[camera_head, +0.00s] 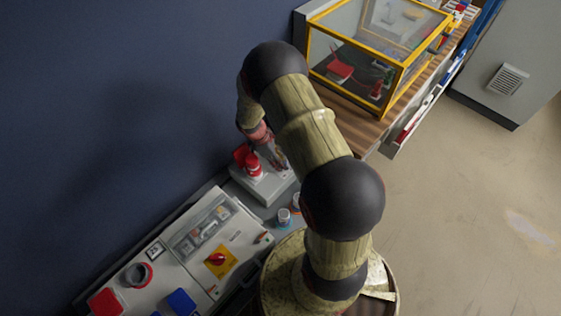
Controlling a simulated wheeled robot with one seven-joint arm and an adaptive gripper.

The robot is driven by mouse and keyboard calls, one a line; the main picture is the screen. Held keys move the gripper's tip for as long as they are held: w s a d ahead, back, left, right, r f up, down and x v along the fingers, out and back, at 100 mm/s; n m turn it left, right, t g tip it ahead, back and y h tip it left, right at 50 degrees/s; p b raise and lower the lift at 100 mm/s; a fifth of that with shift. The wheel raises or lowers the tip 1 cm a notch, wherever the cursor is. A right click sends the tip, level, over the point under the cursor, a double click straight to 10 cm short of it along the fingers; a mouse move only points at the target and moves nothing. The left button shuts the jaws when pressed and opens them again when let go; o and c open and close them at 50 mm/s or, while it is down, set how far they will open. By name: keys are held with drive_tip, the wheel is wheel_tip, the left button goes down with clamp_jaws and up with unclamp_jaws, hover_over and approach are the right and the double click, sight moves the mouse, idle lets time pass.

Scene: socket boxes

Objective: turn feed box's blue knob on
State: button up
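I cannot clearly make out a blue knob. A light grey box (262,187) with red sockets or plugs (250,165) on top stands beyond the panel at centre left; I cannot tell if it is the feed box. My gripper (278,158) is over this box's far side, close to the red parts. It is small and partly hidden by my arm, so its opening and any contact do not show. Part of the box's right side is also hidden by my arm.
A pale panel (180,262) at lower left carries a red rotary switch (217,258) on a yellow plate, a blue piece (181,302) and a red piece (105,302). Two small cylinders (284,216) stand beside it. A yellow-framed clear case (402,78) sits on the wooden bench at the back.

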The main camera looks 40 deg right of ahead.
drive_tip(key=shift+c, duration=0.8)
clamp_jaws()
drive_tip(key=shift+r+m, duration=0.1)
drive_tip(key=shift+m, duration=0.2)
drive_tip(key=m+g+p, duration=0.1)
drive_tip(key=m+p, duration=0.1)
drive_tip(key=shift+m+y, duration=0.4)
drive_tip(key=m+y+p, duration=0.1)
drive_tip(key=m, duration=0.2)
drive_tip(key=shift+m+g+p, duration=0.3)
drive_tip(key=m+y+p, duration=0.1)
drive_tip(key=m, duration=0.1)
drive_tip(key=m+y, duration=0.1)
drive_tip(key=m, duration=0.2)
drive_tip(key=shift+d+m+y+p, duration=0.1)
drive_tip(key=shift+m+y+p, duration=0.2)
drive_tip(key=shift+p, duration=0.05)
drive_tip(key=m+y, duration=0.1)
drive_tip(key=m, duration=0.1)
drive_tip(key=m+p, duration=0.1)
drive_tip(key=m, duration=0.2)
drive_tip(key=shift+t+y, duration=0.4)
drive_tip(key=shift+m, duration=0.3)
